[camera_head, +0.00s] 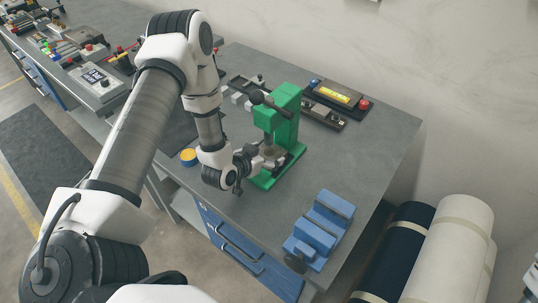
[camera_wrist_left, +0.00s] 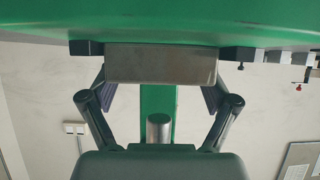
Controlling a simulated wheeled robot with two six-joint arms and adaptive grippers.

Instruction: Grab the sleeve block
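The sleeve block, a plain grey-beige metal block, spans the space between my left fingers in the left wrist view (camera_wrist_left: 160,63). In the head view it is small and partly hidden at the green press (camera_head: 283,108). My left gripper (camera_head: 264,159) reaches in low at the front of the press. In the wrist view the fingers of my left gripper (camera_wrist_left: 160,92) stand spread, one at each end of the block. Whether the pads touch it is not clear. A round metal post (camera_wrist_left: 159,128) shows between the fingers. My right gripper is not in view.
A blue stepped fixture (camera_head: 319,232) stands at the table's front right. A yellow-topped round item (camera_head: 188,156) is near the front edge. Bare grey tabletop (camera_head: 375,150) lies right of the press.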

